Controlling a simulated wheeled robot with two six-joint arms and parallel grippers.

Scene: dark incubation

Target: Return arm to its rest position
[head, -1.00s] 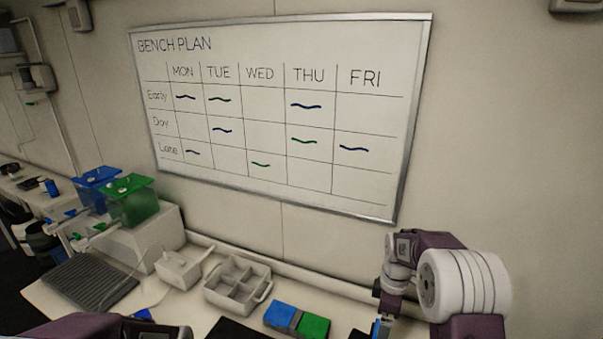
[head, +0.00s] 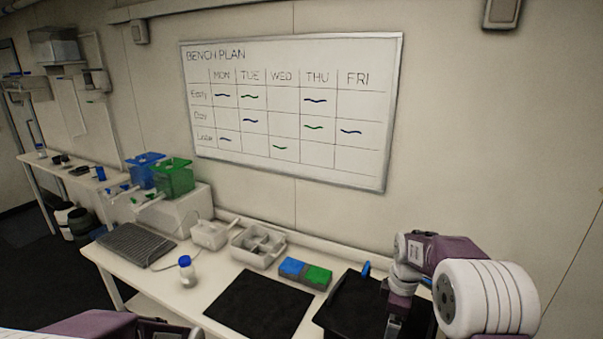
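My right arm comes in from the right, and its gripper (head: 393,326) points down over the dark tray (head: 345,312) at the right of the bench. Its fingertips are dark and small at the bottom of the view, so I cannot tell whether they are open or shut. A small upright blue item (head: 366,269) shows just left of my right wrist, at the back of the tray. My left arm (head: 95,326) lies low along the bottom left edge. Its gripper end is cut off by the frame, so its fingers cannot be seen.
On the white bench stand a blue-capped bottle (head: 187,271), a black mat (head: 260,305), a blue block (head: 291,268), a green block (head: 318,277), a divided caddy (head: 257,247) and a keyboard (head: 135,244). Blue (head: 145,170) and green (head: 174,178) containers stand at the back left.

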